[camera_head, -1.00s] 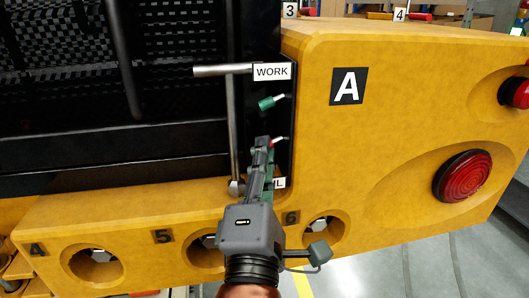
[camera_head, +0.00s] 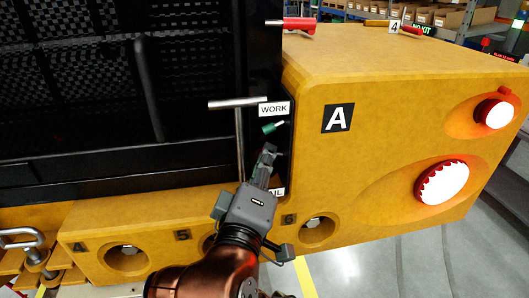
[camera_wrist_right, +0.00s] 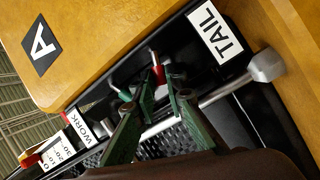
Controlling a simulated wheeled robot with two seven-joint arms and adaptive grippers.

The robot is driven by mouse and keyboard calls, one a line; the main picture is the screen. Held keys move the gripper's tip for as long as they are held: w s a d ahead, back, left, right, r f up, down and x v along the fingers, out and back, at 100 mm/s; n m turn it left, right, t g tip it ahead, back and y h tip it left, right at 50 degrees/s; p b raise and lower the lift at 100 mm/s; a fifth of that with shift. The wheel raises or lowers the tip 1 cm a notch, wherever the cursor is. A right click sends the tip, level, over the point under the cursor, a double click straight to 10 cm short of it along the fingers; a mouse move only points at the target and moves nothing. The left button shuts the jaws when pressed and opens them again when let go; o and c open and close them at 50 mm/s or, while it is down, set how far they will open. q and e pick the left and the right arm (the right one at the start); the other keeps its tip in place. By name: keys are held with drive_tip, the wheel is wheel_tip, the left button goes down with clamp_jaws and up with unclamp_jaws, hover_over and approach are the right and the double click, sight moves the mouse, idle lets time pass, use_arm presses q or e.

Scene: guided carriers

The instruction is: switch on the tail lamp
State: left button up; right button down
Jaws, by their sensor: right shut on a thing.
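The TAIL label (camera_wrist_right: 215,31) shows large in the wrist view and is partly covered by my arm in the head view (camera_head: 277,192). Beside it a small switch lever with a red tip (camera_wrist_right: 158,72) stands on the black panel. My right gripper (camera_head: 268,153) is shut on this lever; its fingertips (camera_wrist_right: 161,90) lie on either side of it. In the head view the fingers mostly hide the lever. The round tail lamp (camera_head: 442,183) on the yellow body glows bright white with a red rim. My left gripper is not in view.
The WORK label (camera_head: 273,108) and its green-tipped lever (camera_head: 269,127) are just above my right fingers. A metal T-bar (camera_head: 238,103) stands left of the panel. A smaller red lamp (camera_head: 495,113) also glows. A red handle (camera_head: 298,24) lies at the top.

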drive_tip(key=shift+m, duration=0.3)
drive_tip(key=c, duration=2)
unclamp_jaws()
drive_tip(key=shift+r, duration=0.1)
drive_tip(key=shift+o, duration=0.2)
